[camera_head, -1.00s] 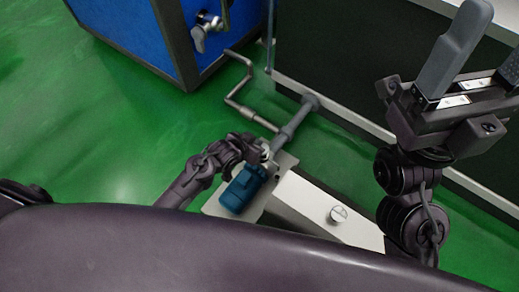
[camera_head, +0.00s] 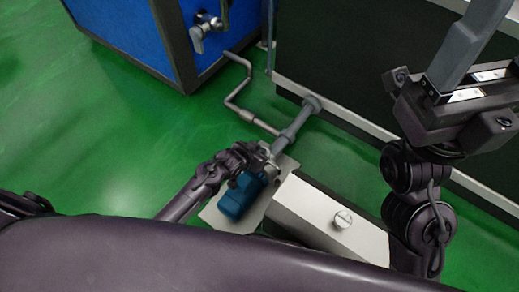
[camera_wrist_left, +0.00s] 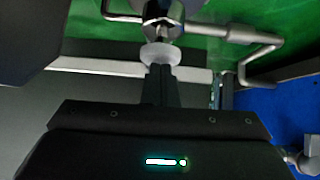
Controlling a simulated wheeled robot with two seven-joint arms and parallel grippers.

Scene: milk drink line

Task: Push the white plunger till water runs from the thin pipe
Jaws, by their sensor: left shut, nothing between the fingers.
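The white plunger (camera_wrist_left: 160,54) shows in the left wrist view as a pale round knob on a metal pump fitting (camera_wrist_left: 162,20). My left gripper (camera_wrist_left: 160,72) is shut and empty, its fingertips at the plunger's near face; they look in contact or almost so. In the head view the left gripper (camera_head: 258,160) is at the pump beside the blue motor (camera_head: 238,197) and hides the plunger. The thin pipe (camera_head: 235,98) bends away toward the blue cabinet; I see no water from it. It also shows in the left wrist view (camera_wrist_left: 262,42). My right gripper (camera_head: 490,50) is raised at right, open and empty, partly out of frame.
A thicker grey pipe (camera_head: 300,121) runs from the pump to a dark cabinet (camera_head: 355,65). A white box (camera_head: 325,215) is right of the pump. Green floor at left is clear.

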